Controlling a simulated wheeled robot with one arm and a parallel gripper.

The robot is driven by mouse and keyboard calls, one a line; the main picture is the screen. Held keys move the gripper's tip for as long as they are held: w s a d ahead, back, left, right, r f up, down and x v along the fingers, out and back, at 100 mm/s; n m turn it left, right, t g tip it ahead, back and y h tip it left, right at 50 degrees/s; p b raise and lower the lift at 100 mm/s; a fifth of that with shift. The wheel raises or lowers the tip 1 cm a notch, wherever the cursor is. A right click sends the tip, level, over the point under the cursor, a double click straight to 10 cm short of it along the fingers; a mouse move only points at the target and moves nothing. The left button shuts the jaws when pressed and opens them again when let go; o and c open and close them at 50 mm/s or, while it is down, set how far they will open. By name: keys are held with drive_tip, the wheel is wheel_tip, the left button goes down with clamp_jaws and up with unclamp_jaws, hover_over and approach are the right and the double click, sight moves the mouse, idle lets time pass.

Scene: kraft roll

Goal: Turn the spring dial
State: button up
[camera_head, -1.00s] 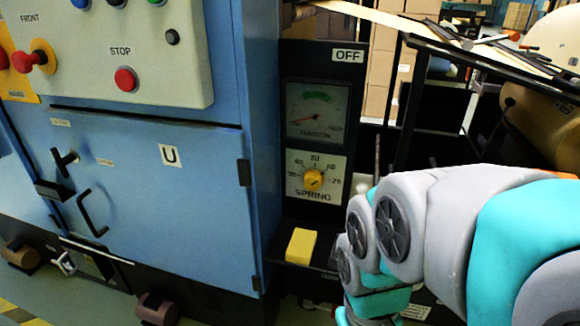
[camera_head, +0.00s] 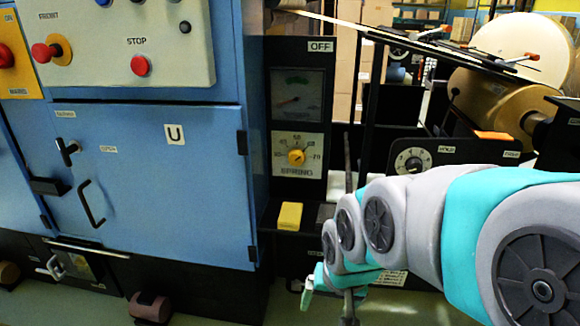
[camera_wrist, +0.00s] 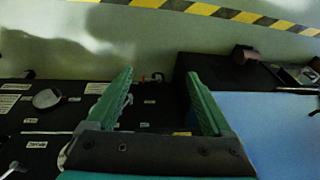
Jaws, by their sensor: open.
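The spring dial (camera_head: 296,157) is a small yellow knob on a white scale plate marked SPRING. It sits on the black panel below a round-needle gauge (camera_head: 297,97). My gripper (camera_head: 328,298) hangs low in the head view, below and to the right of the dial and well apart from it. In the wrist view my gripper (camera_wrist: 160,100) has its two green fingers spread, with nothing between them. The dial does not show in the wrist view.
A yellow block (camera_head: 290,216) lies on a black ledge below the dial. The blue cabinet (camera_head: 160,210) with handles stands at left. A second dial (camera_head: 412,161) is on a panel at right, near a large brown roll (camera_head: 495,95). A striped floor line (camera_wrist: 200,9) shows in the wrist view.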

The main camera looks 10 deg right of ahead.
drive_tip(key=w+a+m+t+b, duration=0.1)
drive_tip(key=w+m+t+b, duration=0.25)
drive_tip(key=w, duration=0.75)
drive_tip(key=m+t+y+b, duration=0.1)
drive_tip(key=m+t+b, duration=0.6)
drive_tip(key=t+b, duration=0.1)
approach(297, 161)
drive_tip(key=a+f, duration=0.1)
drive_tip(key=f, duration=0.1)
drive_tip(key=s+f, duration=0.1)
drive_tip(key=f, duration=0.1)
drive_tip(key=s+a+f, duration=0.1)
drive_tip(key=f, duration=0.2)
drive_tip(key=shift+s+a, duration=0.15)
drive_tip(key=shift+a, duration=0.2)
drive_tip(key=shift+w+d+r+m+t+b, duration=0.3)
drive_tip(key=shift+w+r+m+t, duration=0.35)
drive_tip(key=shift+w, duration=1.25)
drive_tip(key=shift+w+d+r+m+t+b, duration=0.3)
drive_tip(key=shift+w+r+m+t, duration=0.35)
drive_tip(key=shift+w, duration=1.2)
drive_tip(key=shift+w+d+r+m+t+b, duration=0.4)
drive_tip(key=shift+w+r, duration=0.4)
drive_tip(key=shift+w, duration=1.1)
drive_tip(key=shift+a, duration=0.15)
drive_tip(key=c, duration=1.2)
